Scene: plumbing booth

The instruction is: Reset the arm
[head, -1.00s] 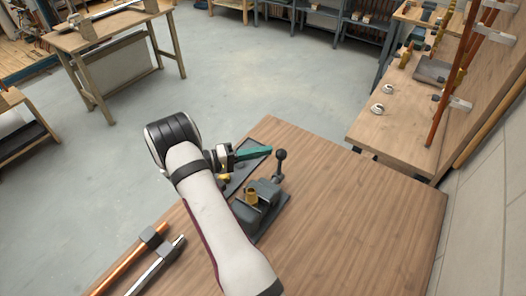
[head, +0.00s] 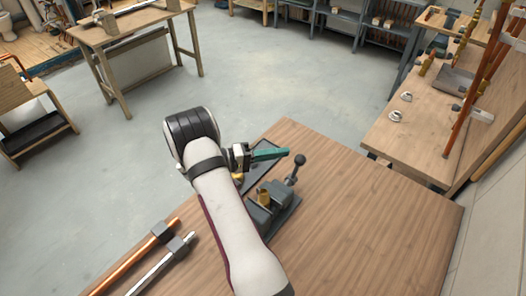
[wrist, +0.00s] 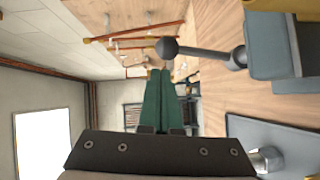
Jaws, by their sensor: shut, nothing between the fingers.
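My gripper (head: 286,153) has green fingers and is held out above the wooden bench (head: 380,225), pointing right in the head view. In the wrist view its two green fingers (wrist: 160,72) lie side by side, shut with nothing between them. A grey vise (head: 268,208) with a brass fitting (head: 264,197) in it stands on the bench just below my gripper. The vise's ball-ended lever (head: 296,166) rises close to the fingertips in the head view. The lever also shows in the wrist view (wrist: 205,52), beside the fingers.
A dark tray (head: 262,163) lies partly hidden behind my arm. A copper pipe (head: 135,262) and a silver pipe (head: 160,268) rest in holders at the bench's left. A side bench (head: 415,135) with upright pipes stands at the right. The bench's right half is clear.

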